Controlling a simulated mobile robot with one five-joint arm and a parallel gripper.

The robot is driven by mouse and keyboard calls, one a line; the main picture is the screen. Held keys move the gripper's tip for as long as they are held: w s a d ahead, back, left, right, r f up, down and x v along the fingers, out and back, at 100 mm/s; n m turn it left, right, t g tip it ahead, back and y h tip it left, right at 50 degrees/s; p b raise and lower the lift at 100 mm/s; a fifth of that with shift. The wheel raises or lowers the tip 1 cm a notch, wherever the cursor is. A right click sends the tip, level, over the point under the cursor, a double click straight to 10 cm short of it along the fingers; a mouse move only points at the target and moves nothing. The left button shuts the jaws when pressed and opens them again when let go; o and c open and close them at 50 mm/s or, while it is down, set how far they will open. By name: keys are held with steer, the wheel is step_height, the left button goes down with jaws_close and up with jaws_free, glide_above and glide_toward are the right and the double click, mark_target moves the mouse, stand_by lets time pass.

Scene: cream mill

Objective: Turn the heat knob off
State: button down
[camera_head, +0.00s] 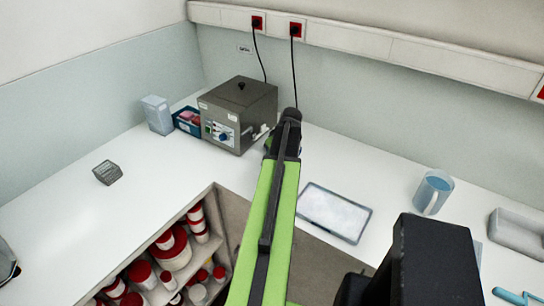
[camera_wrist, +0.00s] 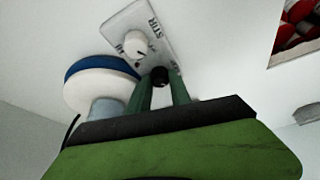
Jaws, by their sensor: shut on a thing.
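In the wrist view a pale control panel (camera_wrist: 128,20) carries the printed word STIR, a white knob (camera_wrist: 136,44) and a black knob (camera_wrist: 160,74). The STIR label is beside the white knob; the label by the black knob is mostly cut off. My gripper (camera_wrist: 163,80) has its two green fingers closed on either side of the black knob. A white round part with a blue band (camera_wrist: 98,88) is left of the panel. In the head view my arm hides the gripper and most of this device.
A grey metal box with a dial (camera_head: 238,115) stands behind, left of my arm. A blue box (camera_head: 187,121) and a pale container (camera_head: 157,114) are beside it. A tray (camera_head: 334,212) and a blue jug (camera_head: 433,193) are right. Red-lidded jars (camera_head: 172,250) fill shelves below the counter.

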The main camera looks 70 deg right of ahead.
steer(key=c, duration=1.2)
jaws_free()
steer(key=shift+w, duration=0.15)
